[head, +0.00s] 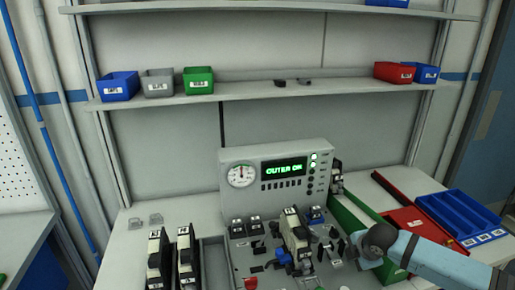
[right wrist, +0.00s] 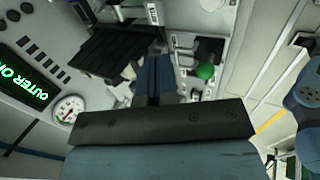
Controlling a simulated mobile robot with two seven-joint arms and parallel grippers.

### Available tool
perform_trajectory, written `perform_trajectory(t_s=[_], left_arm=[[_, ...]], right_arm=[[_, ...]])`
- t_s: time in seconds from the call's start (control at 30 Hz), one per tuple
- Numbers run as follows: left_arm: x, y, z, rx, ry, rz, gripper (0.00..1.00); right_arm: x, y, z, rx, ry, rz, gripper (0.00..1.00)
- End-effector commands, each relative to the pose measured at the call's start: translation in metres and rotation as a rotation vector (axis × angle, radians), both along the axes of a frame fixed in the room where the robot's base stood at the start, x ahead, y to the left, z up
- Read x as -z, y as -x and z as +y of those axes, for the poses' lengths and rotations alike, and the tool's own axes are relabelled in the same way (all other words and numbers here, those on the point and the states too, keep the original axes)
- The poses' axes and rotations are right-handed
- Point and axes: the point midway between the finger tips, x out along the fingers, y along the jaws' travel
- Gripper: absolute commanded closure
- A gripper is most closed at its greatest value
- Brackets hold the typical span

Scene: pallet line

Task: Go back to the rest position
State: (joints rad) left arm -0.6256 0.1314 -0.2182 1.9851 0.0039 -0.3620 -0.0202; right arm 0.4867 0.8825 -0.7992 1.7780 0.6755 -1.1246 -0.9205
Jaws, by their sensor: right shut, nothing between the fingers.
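My right arm (head: 425,258) comes in from the lower right of the head view, light blue with a grey wrist. Its gripper (head: 345,246) is over the right part of the bench fixture, beside the green bin. In the right wrist view the gripper (right wrist: 153,78) is shut, with nothing seen between its fingers. I cannot tell whether it touches any of the small parts behind it. My left gripper is not in view.
A grey console (head: 278,170) with a gauge and a green display reading "OUTER ON" stands behind the fixture. A green bin (head: 350,217), a red tray (head: 412,222) and a blue tray (head: 462,215) lie right. Black-and-white devices (head: 186,258) stand left. A shelf (head: 240,92) holds coloured bins.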

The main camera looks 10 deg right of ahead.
Motion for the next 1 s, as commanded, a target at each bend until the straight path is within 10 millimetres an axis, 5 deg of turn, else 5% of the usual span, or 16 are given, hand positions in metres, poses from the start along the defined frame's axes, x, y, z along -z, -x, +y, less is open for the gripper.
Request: perform_trajectory(t_s=[0.17,0.3,0.5,0.8,1.0], left_arm=[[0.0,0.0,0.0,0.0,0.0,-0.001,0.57],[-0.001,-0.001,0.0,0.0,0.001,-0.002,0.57],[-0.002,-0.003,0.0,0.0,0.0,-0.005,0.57],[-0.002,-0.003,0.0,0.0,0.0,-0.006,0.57],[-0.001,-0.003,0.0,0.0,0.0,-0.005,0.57]], right_arm=[[0.04,0.028,0.058,0.052,-0.167,-0.027,1.0],[0.072,0.066,0.115,0.17,-0.387,-0.063,1.0],[0.102,0.127,0.167,0.411,-0.691,-0.098,1.0],[0.127,0.226,0.177,0.842,-1.011,-0.159,1.0],[0.133,0.263,0.166,0.991,-1.08,-0.195,1.0]])
